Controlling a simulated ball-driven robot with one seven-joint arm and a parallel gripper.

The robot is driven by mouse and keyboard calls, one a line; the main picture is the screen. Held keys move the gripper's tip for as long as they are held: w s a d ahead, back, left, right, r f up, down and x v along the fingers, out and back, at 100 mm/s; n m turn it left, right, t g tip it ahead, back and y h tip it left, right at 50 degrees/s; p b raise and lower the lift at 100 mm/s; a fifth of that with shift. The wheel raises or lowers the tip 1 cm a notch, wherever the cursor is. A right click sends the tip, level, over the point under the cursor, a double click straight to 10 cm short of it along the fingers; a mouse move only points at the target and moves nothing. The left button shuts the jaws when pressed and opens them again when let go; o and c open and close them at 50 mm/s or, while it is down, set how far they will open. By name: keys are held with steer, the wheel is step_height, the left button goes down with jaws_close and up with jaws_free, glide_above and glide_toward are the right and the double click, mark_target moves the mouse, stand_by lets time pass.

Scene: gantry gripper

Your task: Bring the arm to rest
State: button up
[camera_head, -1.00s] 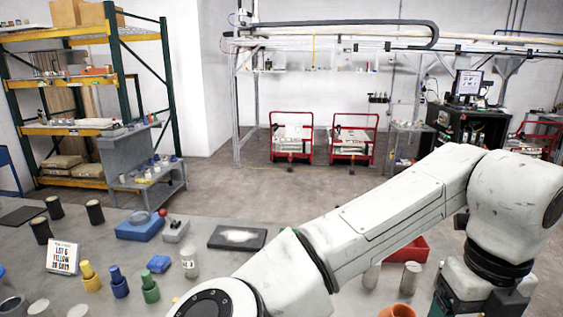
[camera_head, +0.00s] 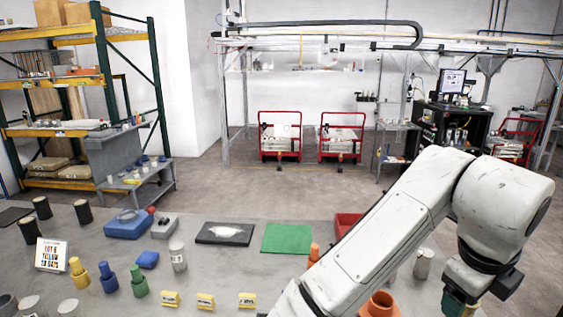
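My white arm fills the lower right of the head view. Its links rise from the bottom edge to a joint at the right and bend down there. My gripper is not clearly seen; the dark end of the arm runs toward the bottom right. On the grey table (camera_head: 215,275) in front lie a green mat (camera_head: 287,238) and a dark mat (camera_head: 224,233) with a pale patch. An orange ring-shaped part (camera_head: 380,304) stands close beside the arm. A red bin (camera_head: 347,223) is partly hidden behind the arm.
A sign (camera_head: 51,255), yellow (camera_head: 78,272), blue (camera_head: 108,278) and green (camera_head: 138,281) fittings, a blue box (camera_head: 128,224) and several yellow tags (camera_head: 205,301) are on the table. Behind are a shelf rack (camera_head: 75,90), red carts (camera_head: 280,137) and a gantry. Floor between is clear.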

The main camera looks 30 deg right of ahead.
steer(key=w+d+n+t+h, duration=0.3)
steer(key=w+d+n+h, duration=0.2)
steer(key=n, duration=0.6)
steer(key=w+a+f+n+t+y, duration=0.1)
steer(key=w+a+f+n, duration=0.15)
steer(key=f+n, duration=0.35)
steer(key=w+a+f+n+t+y, duration=0.2)
steer(key=a+f+n, duration=0.25)
steer(key=n, duration=0.45)
steer(key=s+a+f+n+g+y, duration=0.1)
steer(key=s+a+f+n+y, duration=0.25)
steer(key=a+f+n, duration=0.4)
steer(key=s+a+f+n+g+y, duration=0.1)
steer(key=s+a+f+n+y, duration=0.3)
steer(key=a+f, duration=0.6)
steer(key=s+d+f+g+b, duration=0.1)
steer(key=s+f+g+b, duration=0.1)
steer(key=s+f+b, duration=0.3)
steer(key=s+d+f+g+h+b, duration=0.1)
steer(key=s+f+b, duration=0.4)
steer(key=f, duration=0.5)
steer(key=shift+s+d+m+g, duration=0.3)
steer(key=shift+d+m+g, duration=0.05)
steer(key=shift+d+g, duration=0.2)
